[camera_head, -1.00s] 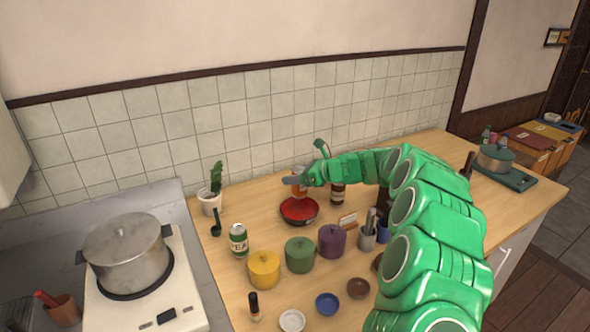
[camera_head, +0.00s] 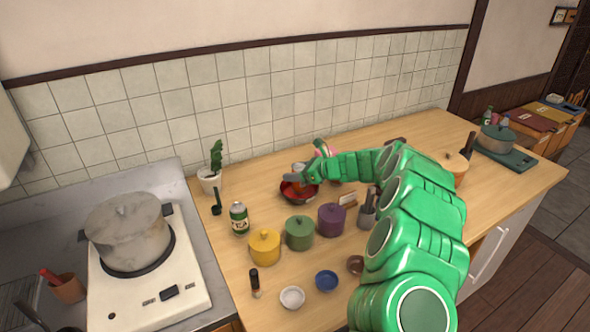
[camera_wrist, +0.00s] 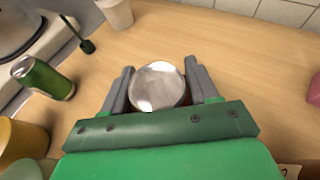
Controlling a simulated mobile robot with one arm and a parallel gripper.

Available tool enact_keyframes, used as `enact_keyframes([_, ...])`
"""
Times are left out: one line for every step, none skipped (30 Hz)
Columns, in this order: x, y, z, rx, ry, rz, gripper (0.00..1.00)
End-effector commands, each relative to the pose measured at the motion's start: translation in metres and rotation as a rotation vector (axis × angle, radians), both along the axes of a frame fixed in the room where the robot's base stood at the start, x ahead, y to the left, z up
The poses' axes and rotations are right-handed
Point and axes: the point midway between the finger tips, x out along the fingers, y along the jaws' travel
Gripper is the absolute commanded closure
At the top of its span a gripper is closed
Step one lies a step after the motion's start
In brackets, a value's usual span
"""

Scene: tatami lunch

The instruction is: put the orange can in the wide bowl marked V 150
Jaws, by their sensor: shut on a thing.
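My gripper (camera_wrist: 160,92) is shut on the orange can, whose silver round top (camera_wrist: 157,84) shows between the two grey fingers in the wrist view. In the head view the can (camera_head: 300,184) is upright at the bowl, mostly hidden by my gripper (camera_head: 293,179). The wide dark bowl with a red inside (camera_head: 313,191) is right below and around the can's lower part. I cannot tell whether the can touches the bowl's floor. The bowl is hidden in the wrist view. A small card (camera_head: 348,198) stands right of the bowl; its writing is unreadable.
A green tea can (camera_head: 239,218), yellow pot (camera_head: 264,247), green pot (camera_head: 299,233) and purple pot (camera_head: 331,219) stand in front of the bowl. A utensil holder (camera_head: 367,213) is to the right. Small dishes lie nearer.

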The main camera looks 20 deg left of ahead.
Motion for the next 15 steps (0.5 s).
enact_keyframes([0.0000, 0.0000, -0.0004, 0.000, 0.000, 0.000, 0.70])
enact_keyframes([0.0000, 0.0000, -0.0004, 0.000, 0.000, 0.000, 0.70])
enact_keyframes([-0.0001, 0.0000, -0.0004, 0.000, 0.000, 0.000, 0.70])
enact_keyframes([-0.0001, 0.0000, -0.0004, 0.000, 0.000, 0.000, 0.70])
enact_keyframes([0.0000, 0.0001, -0.0004, 0.000, 0.000, 0.000, 0.70])
enact_keyframes([0.0000, 0.0000, -0.0003, 0.000, 0.000, 0.000, 0.70])
enact_keyframes([0.0000, 0.0001, -0.0001, 0.000, 0.000, 0.000, 0.70])
enact_keyframes([0.0000, 0.0000, -0.0002, 0.000, 0.000, 0.000, 0.70])
enact_keyframes([0.0000, 0.0000, -0.0002, 0.000, 0.000, 0.000, 0.35])
enact_keyframes([0.0000, 0.0000, -0.0002, 0.000, 0.000, 0.000, 0.30])
enact_keyframes([0.0000, 0.0000, -0.0002, 0.000, 0.000, 0.000, 0.26])
enact_keyframes([0.0000, 0.0001, -0.0001, 0.000, 0.000, 0.000, 0.20])
enact_keyframes([0.0000, 0.0001, -0.0001, 0.000, 0.000, 0.000, 0.15])
enact_keyframes([0.0000, 0.0001, -0.0001, 0.000, 0.000, 0.000, 0.11])
enact_keyframes([0.0000, 0.0000, -0.0002, 0.000, 0.000, 0.000, 0.11])
